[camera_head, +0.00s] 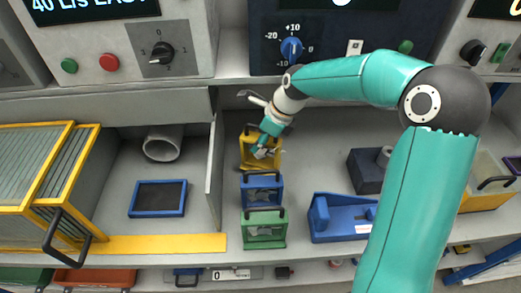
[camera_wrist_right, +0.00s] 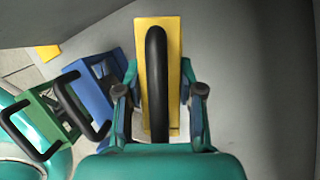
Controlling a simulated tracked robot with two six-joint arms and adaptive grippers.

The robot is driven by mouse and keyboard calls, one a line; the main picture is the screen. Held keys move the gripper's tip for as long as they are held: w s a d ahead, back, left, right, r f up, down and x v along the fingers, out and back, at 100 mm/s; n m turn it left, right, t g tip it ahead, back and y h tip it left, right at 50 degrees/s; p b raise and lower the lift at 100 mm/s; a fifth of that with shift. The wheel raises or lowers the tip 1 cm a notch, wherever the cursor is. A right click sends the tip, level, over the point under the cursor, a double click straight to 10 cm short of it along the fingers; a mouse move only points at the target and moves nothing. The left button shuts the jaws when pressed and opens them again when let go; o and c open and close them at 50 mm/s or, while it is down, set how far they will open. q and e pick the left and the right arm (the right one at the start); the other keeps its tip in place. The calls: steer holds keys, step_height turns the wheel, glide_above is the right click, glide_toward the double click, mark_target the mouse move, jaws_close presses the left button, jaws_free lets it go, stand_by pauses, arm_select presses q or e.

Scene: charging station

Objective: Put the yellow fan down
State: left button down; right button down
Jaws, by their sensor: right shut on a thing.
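The yellow fan (camera_head: 247,151) is a boxy yellow unit with a dark handle on top, at the back of the shelf compartment, behind the blue and green fans in the head view. My right gripper (camera_head: 265,150) reaches down onto it and partly covers it. In the right wrist view the yellow fan (camera_wrist_right: 172,40) stands between the two fingers of my right gripper (camera_wrist_right: 159,100), which is shut on it, with the black handle running lengthwise in the middle. Whether its underside touches the shelf is hidden. My left gripper is not in view.
A blue fan (camera_head: 262,189) and a green fan (camera_head: 264,229) stand in a row in front of the yellow one. A grey divider (camera_head: 214,170) is close on the left. A blue fixture (camera_head: 340,218) is to the right. Bare shelf lies between.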

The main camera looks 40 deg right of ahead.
mark_target(260, 154)
step_height(260, 154, down, 4)
steer(key=shift+s+r, duration=0.1)
steer(key=shift+a+f+p, duration=0.1)
steer(key=shift+f+p, duration=0.3)
steer(key=shift+f, duration=0.25)
steer(key=c, duration=0.7)
jaws_free()
steer(key=shift+f, duration=0.1)
steer(key=v, duration=1.2)
